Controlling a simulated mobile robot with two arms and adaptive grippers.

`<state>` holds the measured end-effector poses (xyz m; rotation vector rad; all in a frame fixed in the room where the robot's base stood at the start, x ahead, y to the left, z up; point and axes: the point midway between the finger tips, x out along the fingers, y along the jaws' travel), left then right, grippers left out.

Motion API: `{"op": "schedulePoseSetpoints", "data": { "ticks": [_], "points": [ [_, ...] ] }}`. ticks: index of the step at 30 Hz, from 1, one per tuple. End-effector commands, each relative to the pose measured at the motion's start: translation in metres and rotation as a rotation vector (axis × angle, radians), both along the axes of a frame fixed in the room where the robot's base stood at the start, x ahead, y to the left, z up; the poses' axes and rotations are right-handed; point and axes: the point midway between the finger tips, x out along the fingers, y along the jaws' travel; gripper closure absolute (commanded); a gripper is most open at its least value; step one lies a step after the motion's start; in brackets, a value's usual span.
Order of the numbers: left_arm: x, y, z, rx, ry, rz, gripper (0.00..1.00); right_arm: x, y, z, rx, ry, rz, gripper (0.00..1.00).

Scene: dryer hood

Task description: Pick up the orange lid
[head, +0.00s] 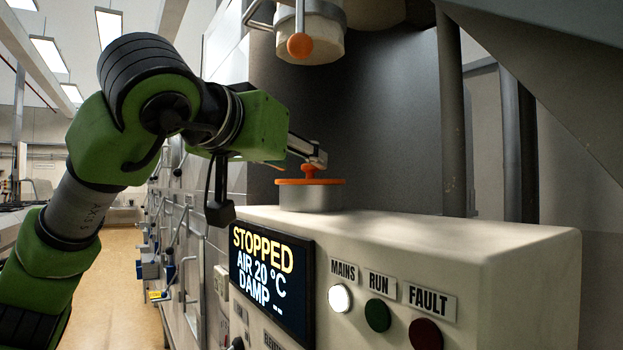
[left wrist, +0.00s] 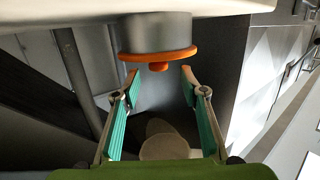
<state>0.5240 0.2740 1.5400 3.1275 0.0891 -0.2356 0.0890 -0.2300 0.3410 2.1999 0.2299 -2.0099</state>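The orange lid (head: 325,182) is a flat disc with a small round knob (head: 308,171) on top. It sits on a short grey metal cylinder (head: 312,197) on top of the white control box. In the left wrist view the picture is turned over, with the lid (left wrist: 135,54) at the top and its knob (left wrist: 158,67) pointing down. My left gripper (head: 310,160) is at the lid's knob. In the left wrist view its fingers (left wrist: 160,77) are spread apart, with the knob centred in line with the gap between the fingertips. No finger visibly grips it. My right gripper is not in view.
The white control box (head: 520,245) has a display (head: 268,285) reading STOPPED, AIR 20 °C, DAMP, and several lamps. An orange-tipped handle (head: 300,46) hangs from a pale fitting above the lid. A dark post (head: 452,120) stands behind. A grey panel slants at upper right.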

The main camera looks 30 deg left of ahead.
Motion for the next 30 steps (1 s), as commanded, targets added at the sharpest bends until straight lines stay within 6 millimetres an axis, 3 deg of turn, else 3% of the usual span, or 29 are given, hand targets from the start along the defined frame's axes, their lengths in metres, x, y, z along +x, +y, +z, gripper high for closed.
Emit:
{"op": "schedulePoseSetpoints", "data": {
  "ticks": [10, 19, 23, 30],
  "points": [
    [0.045, 0.000, -0.006, 0.000, 0.003, 0.001, 0.61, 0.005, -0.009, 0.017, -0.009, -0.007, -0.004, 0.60],
    [0.051, 0.000, -0.008, 0.000, 0.001, 0.000, 0.61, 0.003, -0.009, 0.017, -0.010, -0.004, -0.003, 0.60],
    [0.051, 0.000, -0.008, 0.000, 0.001, 0.000, 0.91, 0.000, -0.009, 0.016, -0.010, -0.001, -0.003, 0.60],
    [0.051, 0.000, -0.008, 0.000, 0.001, 0.000, 0.91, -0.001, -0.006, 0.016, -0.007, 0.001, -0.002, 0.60]
  ]
}}
